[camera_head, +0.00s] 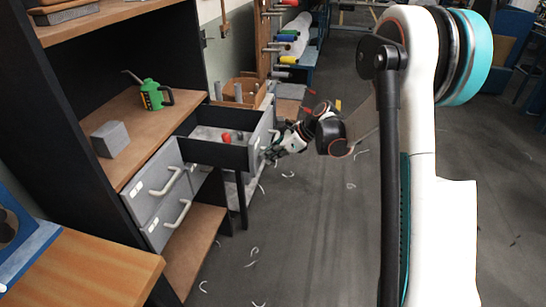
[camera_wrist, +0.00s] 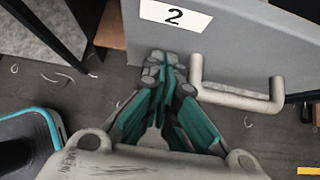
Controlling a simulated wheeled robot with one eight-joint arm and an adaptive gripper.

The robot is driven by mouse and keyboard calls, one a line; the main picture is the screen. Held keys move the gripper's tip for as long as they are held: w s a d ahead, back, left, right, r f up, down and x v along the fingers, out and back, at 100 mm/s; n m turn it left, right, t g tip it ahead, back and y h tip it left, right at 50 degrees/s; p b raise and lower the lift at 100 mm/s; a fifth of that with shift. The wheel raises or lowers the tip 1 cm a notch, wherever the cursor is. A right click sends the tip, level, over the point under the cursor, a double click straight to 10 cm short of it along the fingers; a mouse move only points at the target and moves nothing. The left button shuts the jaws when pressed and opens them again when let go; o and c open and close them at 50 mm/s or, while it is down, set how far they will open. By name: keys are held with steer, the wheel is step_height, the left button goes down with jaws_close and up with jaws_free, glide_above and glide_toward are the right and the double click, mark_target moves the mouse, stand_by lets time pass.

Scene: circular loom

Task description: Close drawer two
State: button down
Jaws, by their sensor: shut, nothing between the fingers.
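Drawer two (camera_head: 208,153) is pulled well out of the wooden cabinet, with small red items inside. Its grey front (camera_wrist: 245,45) carries a white label with "2" (camera_wrist: 175,16) in the wrist view. A pale bar handle (camera_wrist: 238,98) is on that front. My gripper (camera_head: 270,154) is at the outer side of the drawer front. In the wrist view my gripper (camera_wrist: 165,60) is shut and empty, its tips close to the front's lower edge, left of the handle and below the label. I cannot tell whether the tips touch the front.
Two other drawers with grey fronts (camera_head: 153,187) sit closed at the left, handles outward. A green oil can (camera_head: 153,94) and a grey block (camera_head: 110,139) stand on the cabinet shelf. A wooden table (camera_head: 85,270) is at front left. The grey floor is open, with scattered pale shavings.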

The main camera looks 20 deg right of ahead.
mark_target(232, 150)
steer(key=w+a, duration=0.2)
steer(key=a, duration=0.2)
steer(key=w+a, duration=0.2)
steer(key=a, duration=0.1)
steer(key=w+a, duration=0.2)
steer(key=a, duration=0.2)
steer(key=shift+w+a, duration=0.35)
steer(key=shift+w, duration=0.05)
